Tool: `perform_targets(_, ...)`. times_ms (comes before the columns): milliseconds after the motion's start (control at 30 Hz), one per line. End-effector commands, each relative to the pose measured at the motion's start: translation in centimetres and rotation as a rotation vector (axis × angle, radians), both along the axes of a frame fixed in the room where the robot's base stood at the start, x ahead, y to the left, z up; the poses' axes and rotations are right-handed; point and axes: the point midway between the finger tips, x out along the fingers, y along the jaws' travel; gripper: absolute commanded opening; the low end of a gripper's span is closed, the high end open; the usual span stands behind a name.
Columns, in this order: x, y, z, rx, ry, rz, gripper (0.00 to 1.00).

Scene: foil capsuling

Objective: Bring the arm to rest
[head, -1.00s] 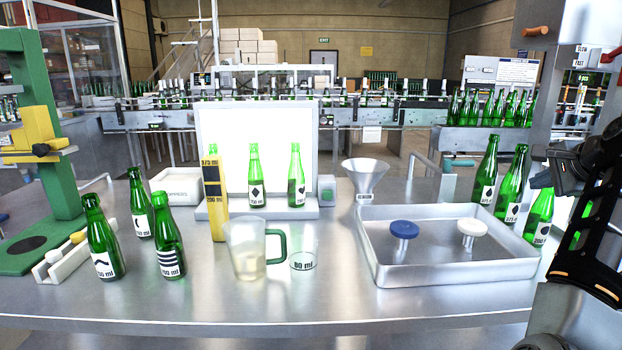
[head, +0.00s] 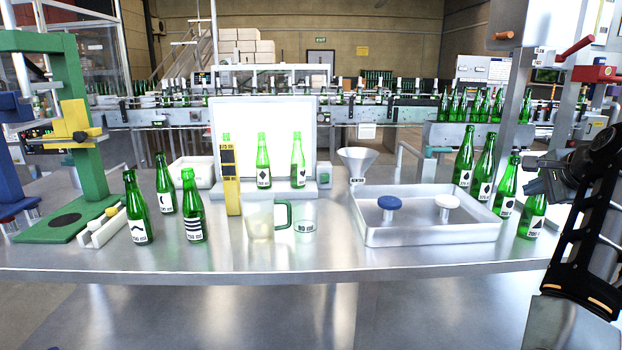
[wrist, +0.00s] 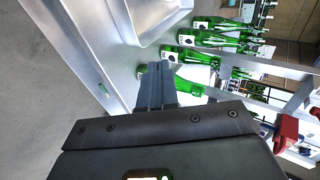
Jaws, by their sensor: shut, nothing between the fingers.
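My gripper (head: 532,175) is at the right of the head view, above the right end of the steel table (head: 300,262). Its fingers are shut and hold nothing. It is close to a group of green bottles (head: 484,168), and in the head view it partly overlaps the nearest ones. The wrist view shows my shut fingers (wrist: 155,88) pointing toward the bottles (wrist: 215,40), with the table edge running beside them. Whether the fingers touch a bottle cannot be told.
A steel tray (head: 430,235) holds a blue-topped piece (head: 388,203) and a white-topped piece (head: 447,202). A funnel (head: 357,160), a jug (head: 260,218), a beaker (head: 305,228) and more bottles (head: 193,215) stand leftward. A green press (head: 75,130) is far left. The table's front strip is clear.

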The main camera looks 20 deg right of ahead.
Motion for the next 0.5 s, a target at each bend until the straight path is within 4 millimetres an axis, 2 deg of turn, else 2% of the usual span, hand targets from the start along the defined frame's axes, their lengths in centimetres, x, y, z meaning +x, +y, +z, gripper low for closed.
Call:
perform_targets(267, -0.8, 0.8, -3.3, -0.089, 0.034, 0.014, 0.0)
perform_targets(500, -2.2, 2.2, -7.8, -0.222, 0.08, 0.049, 0.0)
